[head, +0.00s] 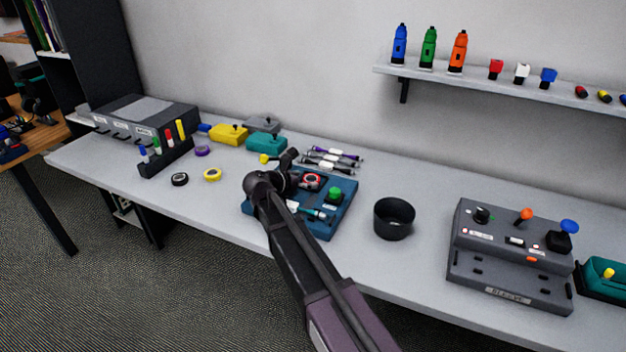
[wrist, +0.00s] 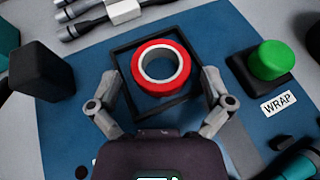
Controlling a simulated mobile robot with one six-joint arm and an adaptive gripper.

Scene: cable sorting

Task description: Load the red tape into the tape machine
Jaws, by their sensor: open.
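The red tape (wrist: 161,68) is a red ring with a pale core. In the wrist view it lies flat inside a black square frame (wrist: 122,57) on the blue tape machine (wrist: 100,50). In the head view the red tape (head: 312,181) sits on the blue machine (head: 340,212), partly behind my arm. My gripper (wrist: 158,88) is open, its two fingers apart on either side of the tape's near part. I see no finger closed on the tape. A green button (wrist: 268,60) with a WRAP label stands on the machine's right side.
A black post (wrist: 40,70) stands at the machine's left in the wrist view. A black cup (head: 394,220) stands right of the machine. Yellow (head: 212,175), black (head: 180,180) and purple (head: 202,151) tapes lie to the left. Several cables (head: 330,160) lie behind.

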